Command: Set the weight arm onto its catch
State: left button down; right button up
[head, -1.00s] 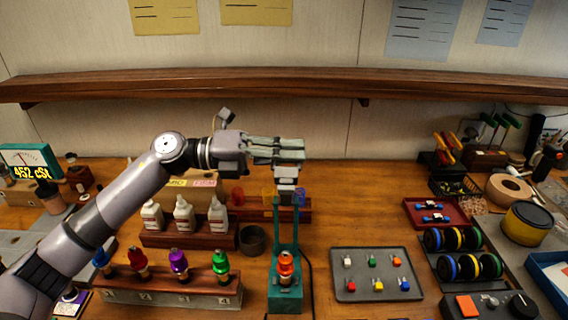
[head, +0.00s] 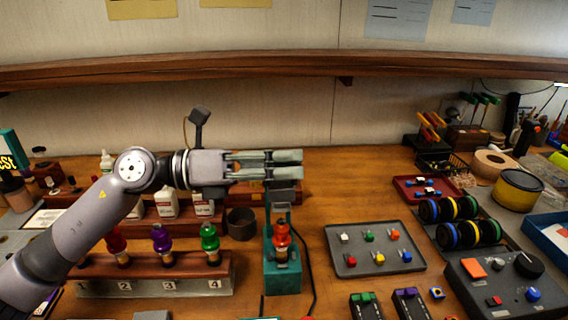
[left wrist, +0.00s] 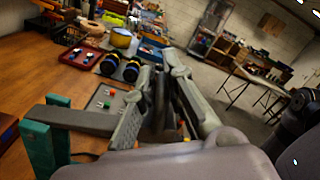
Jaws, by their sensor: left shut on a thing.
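The weight arm shows in the left wrist view as a grey bar (left wrist: 82,121) running from the teal post (left wrist: 38,150) to my fingers. In the head view a grey block (head: 286,187) shows just below the fingers, apart from the damper. The rest of the arm there is hidden by my gripper. I cannot make out the catch. My right gripper is not in view.
Left of the stand is a numbered wooden rack (head: 155,275) with coloured dampers. A dark cup (head: 241,223) stands behind it. To the right are a grey tray (head: 375,262) of small coloured parts and a control box (head: 507,290). A dark cable runs beside the stand.

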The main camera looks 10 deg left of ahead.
pick_arm(q)
jog(key=shift+s+d+f, duration=0.15)
jog(key=shift+s+f, duration=0.2)
jog(key=shift+f, duration=0.05)
jog(key=c, duration=1.7)
grip_release()
jog(key=shift+s+r, duration=0.1)
jog(key=shift+s, duration=0.05)
